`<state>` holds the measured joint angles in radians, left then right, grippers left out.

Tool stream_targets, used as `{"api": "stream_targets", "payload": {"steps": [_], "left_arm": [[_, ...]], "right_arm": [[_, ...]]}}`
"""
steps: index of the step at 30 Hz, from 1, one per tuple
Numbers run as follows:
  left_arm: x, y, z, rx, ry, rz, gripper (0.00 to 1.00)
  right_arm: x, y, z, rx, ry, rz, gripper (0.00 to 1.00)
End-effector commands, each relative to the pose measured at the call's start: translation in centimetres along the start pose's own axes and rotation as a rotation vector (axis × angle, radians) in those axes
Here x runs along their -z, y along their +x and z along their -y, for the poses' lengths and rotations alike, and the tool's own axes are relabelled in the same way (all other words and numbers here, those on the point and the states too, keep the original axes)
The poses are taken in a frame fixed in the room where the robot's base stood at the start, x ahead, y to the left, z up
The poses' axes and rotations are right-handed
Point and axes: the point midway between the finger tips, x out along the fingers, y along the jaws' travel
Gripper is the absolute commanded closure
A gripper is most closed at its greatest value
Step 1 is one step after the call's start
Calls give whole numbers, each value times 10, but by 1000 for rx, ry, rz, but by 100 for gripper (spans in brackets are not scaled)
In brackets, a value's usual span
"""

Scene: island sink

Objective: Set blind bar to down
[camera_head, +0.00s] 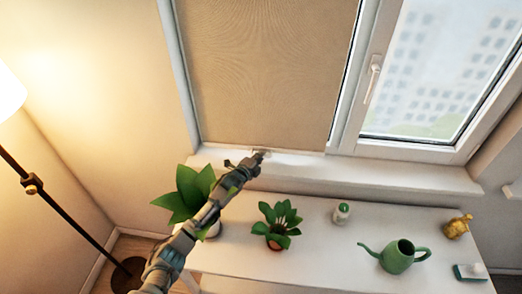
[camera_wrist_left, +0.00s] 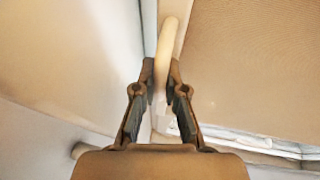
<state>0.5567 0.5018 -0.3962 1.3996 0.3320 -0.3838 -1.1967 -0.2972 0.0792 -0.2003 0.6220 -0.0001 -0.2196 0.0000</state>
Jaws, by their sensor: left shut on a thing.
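The tan blind (camera_head: 265,70) hangs over the left window pane, its lower edge close to the sill. The blind bar (camera_head: 300,151) runs along that lower edge. My left gripper (camera_head: 260,155) is at the left part of the bar. In the left wrist view, my left gripper (camera_wrist_left: 161,78) is shut on a pale, curved handle-like part of the blind bar (camera_wrist_left: 172,42), with the tan blind (camera_wrist_left: 245,60) to its right. The fingers partly hide the grip. My right gripper is not in view.
A white sill (camera_head: 350,174) runs below the window. On the white table stand a large leafy plant (camera_head: 185,195), a small potted plant (camera_head: 278,225), a bottle (camera_head: 341,212), a green watering can (camera_head: 397,256) and a gold object (camera_head: 457,227). A lamp (camera_head: 60,210) stands left.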

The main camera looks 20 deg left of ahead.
Motion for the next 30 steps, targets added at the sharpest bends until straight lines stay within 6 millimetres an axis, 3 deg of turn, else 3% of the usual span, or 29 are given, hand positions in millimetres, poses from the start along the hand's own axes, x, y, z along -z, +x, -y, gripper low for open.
{"api": "stream_targets", "payload": {"steps": [3, 7, 18, 19, 21, 30], "left_arm": [[-1, 2, -14, -3, 0, 1, 100], [-1, 3, -18, -3, 0, 1, 100], [-1, 4, -24, -12, -1, 1, 100], [-1, 4, -24, -13, -1, 1, 82], [-1, 4, -24, -13, 0, 1, 65], [-1, 3, -23, -10, -1, 1, 63]], "right_arm": [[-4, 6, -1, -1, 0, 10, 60], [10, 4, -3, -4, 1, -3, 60], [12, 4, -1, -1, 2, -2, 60], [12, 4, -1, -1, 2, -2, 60], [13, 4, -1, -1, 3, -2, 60], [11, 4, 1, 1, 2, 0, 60]]}}
